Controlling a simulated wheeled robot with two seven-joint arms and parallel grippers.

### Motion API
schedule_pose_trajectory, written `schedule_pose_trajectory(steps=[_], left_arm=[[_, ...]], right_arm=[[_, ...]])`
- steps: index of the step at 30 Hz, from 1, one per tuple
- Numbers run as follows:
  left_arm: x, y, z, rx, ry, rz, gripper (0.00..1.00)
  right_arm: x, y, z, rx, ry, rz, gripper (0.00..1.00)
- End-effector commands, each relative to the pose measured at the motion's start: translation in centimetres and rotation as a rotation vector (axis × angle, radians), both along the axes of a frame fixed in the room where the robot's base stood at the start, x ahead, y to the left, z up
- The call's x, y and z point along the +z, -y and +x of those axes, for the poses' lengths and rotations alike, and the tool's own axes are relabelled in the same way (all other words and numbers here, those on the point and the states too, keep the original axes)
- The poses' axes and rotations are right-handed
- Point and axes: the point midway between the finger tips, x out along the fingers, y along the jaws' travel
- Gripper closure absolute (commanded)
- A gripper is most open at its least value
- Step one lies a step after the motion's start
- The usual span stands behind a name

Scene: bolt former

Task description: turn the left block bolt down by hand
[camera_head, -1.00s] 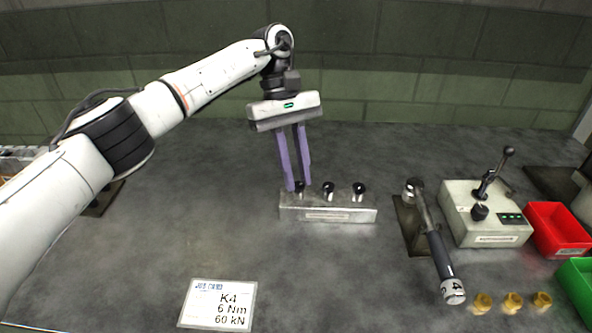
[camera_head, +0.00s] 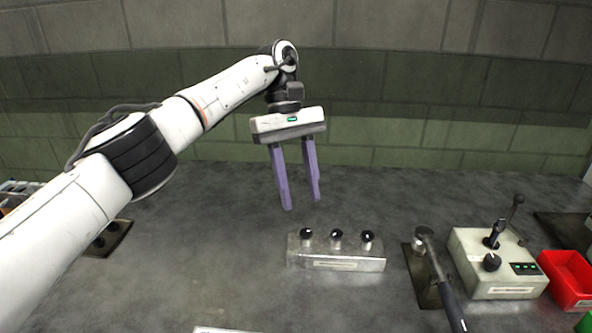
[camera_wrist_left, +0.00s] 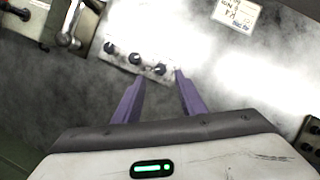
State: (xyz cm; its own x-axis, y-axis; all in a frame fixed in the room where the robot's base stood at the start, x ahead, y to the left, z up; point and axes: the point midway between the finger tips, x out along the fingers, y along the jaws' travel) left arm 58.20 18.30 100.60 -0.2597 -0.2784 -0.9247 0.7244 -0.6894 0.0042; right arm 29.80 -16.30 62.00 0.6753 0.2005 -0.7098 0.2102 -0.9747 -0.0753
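The silver bolt block (camera_head: 335,262) stands on the grey bench in the head view, with three black-headed bolts in a row on top. The left block bolt (camera_head: 306,234) sits upright in it; in the left wrist view it is the bolt (camera_wrist_left: 159,69) nearest my fingers. My left gripper (camera_head: 302,204) points down with its purple fingers apart and nothing between them. Its fingertips are above the left bolt, clear of it. In the left wrist view the open fingers (camera_wrist_left: 160,77) straddle the line to that bolt. My right gripper is not in view.
A torque wrench (camera_head: 441,277) lies on a dark pad right of the block. Beyond it stand a control box (camera_head: 497,266) with a lever and a red bin (camera_head: 570,278). A job card (camera_wrist_left: 237,13) lies on the bench. The bench left of the block is clear.

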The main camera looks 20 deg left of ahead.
Motion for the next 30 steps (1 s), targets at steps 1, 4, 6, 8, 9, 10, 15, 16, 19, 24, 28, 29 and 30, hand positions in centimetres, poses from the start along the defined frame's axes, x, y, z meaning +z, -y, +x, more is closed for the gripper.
schedule_pose_trajectory(steps=[1, 4, 6, 8, 9, 10, 15, 16, 19, 24, 28, 29, 30], left_arm=[[1.0, -0.1, 0.3, 0.003, 0.0, 0.002, 0.62], [2.4, -0.6, 0.6, 0.004, 0.0, 0.002, 0.62], [3.1, -0.7, 0.8, 0.002, -0.003, 0.001, 0.62], [3.4, -0.9, 0.9, 0.002, -0.003, 0.001, 0.62], [3.6, -0.9, 1.0, 0.001, -0.002, 0.0, 0.62], [3.8, -1.0, 1.0, 0.001, -0.002, 0.0, 0.62], [4.2, -1.2, 1.1, 0.001, 0.0, 0.002, 0.62], [4.2, -1.2, 1.1, 0.001, 0.0, 0.002, 0.62], [4.1, -1.3, 1.1, 0.001, 0.0, 0.002, 0.62], [4.1, -1.3, 1.1, 0.001, 0.0, 0.002, 0.62], [4.1, -1.2, 1.1, 0.022, -0.006, 0.013, 0.62], [4.0, -1.2, 1.1, 0.04, -0.01, 0.021, 0.62], [4.0, -1.1, 1.1, 0.076, -0.019, 0.037, 0.62]], right_arm=[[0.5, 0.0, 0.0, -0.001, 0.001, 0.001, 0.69], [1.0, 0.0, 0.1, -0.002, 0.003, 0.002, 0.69], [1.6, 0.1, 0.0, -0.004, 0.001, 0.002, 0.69], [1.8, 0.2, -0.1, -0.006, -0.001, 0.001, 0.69], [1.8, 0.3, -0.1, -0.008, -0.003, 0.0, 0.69], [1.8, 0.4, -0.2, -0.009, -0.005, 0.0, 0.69], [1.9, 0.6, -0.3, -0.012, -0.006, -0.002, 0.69], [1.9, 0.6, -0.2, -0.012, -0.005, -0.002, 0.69], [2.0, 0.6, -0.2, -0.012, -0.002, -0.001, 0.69], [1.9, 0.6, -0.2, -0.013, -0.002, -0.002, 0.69], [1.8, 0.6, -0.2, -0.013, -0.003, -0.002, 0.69], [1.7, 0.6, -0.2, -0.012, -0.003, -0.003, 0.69], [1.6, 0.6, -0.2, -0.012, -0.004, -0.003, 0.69]])
